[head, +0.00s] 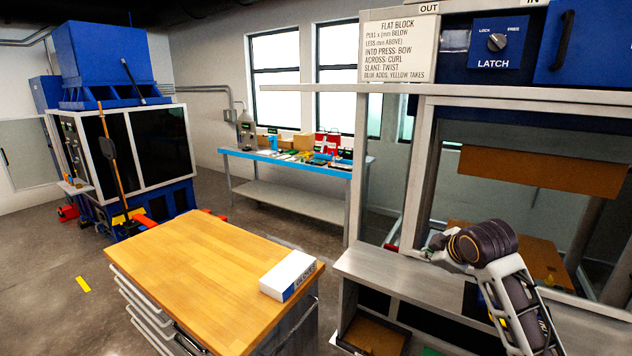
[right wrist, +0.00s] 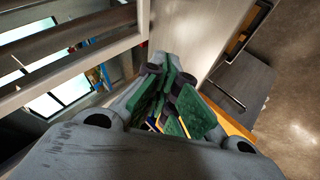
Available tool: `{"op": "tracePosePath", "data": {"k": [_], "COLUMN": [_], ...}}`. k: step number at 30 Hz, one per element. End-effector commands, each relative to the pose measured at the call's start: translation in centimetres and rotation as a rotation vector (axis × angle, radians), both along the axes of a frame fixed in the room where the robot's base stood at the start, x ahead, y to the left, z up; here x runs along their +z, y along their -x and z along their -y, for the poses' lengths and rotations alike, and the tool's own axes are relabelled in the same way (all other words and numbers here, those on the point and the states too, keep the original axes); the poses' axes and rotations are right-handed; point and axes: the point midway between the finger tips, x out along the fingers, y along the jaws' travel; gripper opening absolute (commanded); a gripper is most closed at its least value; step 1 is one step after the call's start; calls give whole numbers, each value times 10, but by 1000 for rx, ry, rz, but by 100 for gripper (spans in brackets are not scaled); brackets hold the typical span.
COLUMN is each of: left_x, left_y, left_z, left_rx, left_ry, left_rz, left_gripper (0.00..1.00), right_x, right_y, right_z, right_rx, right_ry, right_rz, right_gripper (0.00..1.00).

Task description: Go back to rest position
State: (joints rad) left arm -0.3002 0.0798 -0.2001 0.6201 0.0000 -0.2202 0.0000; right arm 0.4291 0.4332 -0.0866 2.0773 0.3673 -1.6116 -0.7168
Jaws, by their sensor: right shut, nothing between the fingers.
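My right gripper (head: 418,252) is over the grey metal bench (head: 400,275) at the front of the press frame, in the right part of the head view. It points left, and its fingers are small there. In the right wrist view the right gripper (right wrist: 172,88) has its green-padded fingers drawn together, with nothing held between them. My left gripper is in neither view.
A wood-topped drawer cabinet (head: 190,265) stands left of the bench, with a white box (head: 291,274) on its right edge. Frame posts (head: 418,180) and an orange-brown panel (head: 540,172) are close to my right arm. Open floor lies at left.

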Motion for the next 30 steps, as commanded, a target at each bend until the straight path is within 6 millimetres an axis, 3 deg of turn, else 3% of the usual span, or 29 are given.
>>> {"op": "tracePosePath", "data": {"k": [3,12,30], "left_x": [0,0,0], "left_y": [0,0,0], "left_z": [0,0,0], "left_rx": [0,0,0], "left_ry": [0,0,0], "left_rz": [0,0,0], "left_gripper": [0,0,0], "right_x": [-30,-93,-194], "right_y": [14,52,149], "right_z": [-9,-29,-59], "right_rx": [-25,-104,-303], "right_ry": [-34,-118,-277], "right_rz": [-37,-120,-283], "right_gripper": [0,0,0]}}
